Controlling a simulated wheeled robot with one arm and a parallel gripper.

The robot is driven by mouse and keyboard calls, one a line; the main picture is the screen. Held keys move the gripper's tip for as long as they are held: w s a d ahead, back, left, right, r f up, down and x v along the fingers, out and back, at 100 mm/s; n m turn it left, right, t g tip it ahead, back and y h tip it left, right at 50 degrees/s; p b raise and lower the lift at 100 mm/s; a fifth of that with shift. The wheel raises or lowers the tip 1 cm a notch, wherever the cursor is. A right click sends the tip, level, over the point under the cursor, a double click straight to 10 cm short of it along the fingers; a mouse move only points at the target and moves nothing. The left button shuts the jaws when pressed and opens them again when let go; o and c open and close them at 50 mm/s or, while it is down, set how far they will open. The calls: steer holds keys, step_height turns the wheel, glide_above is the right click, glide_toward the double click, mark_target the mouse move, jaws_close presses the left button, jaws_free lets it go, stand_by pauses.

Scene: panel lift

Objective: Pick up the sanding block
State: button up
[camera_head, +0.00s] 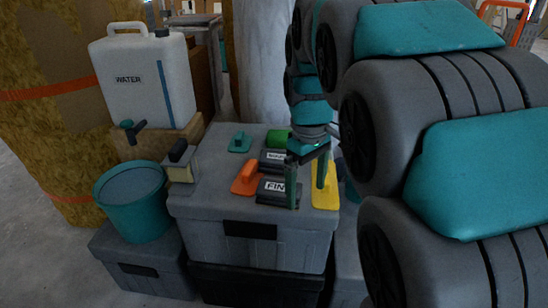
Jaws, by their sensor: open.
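My gripper (306,196) is open and empty, pointing down over the right part of a grey lidded box (215,208). On the lid are handled blocks: an orange one (245,179) left of my gripper, a teal one (240,142) further back and a yellow one (325,192) at the right. I cannot tell for sure which is the sanding block. My fingers partly cover the yellow one and a dark item labelled "FIN…" (270,197).
A second dark labelled item (272,168) and a green cylinder (278,138) lie behind. A teal bucket (133,215) and a white water canister (145,80) stand at the left. My arm hides the right side. The lid's front left is clear.

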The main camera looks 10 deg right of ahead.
mark_target(279, 157)
steer(key=w+n, duration=0.2)
steer(key=w, duration=0.4)
steer(key=w+n, duration=0.3)
steer(key=w, duration=0.4)
steer(key=w+n+t, duration=0.1)
steer(key=w+n, duration=0.1)
steer(key=w, duration=0.4)
steer(key=shift+w+a+r+n+b, duration=0.25)
steer(key=shift+a+r+n+b, duration=0.15)
steer(key=shift+w+f, duration=0.1)
steer(key=shift+w, duration=0.2)
steer(key=shift+n, duration=0.3)
steer(key=shift+w+a+f, duration=0.1)
steer(key=shift+f, duration=1.8)
steer(key=shift+w+a+f, duration=0.1)
steer(key=shift+f, duration=1.8)
steer(key=c, duration=1.5)
steer(key=shift+r, duration=0.15)
steer(key=shift+r, duration=4.9)
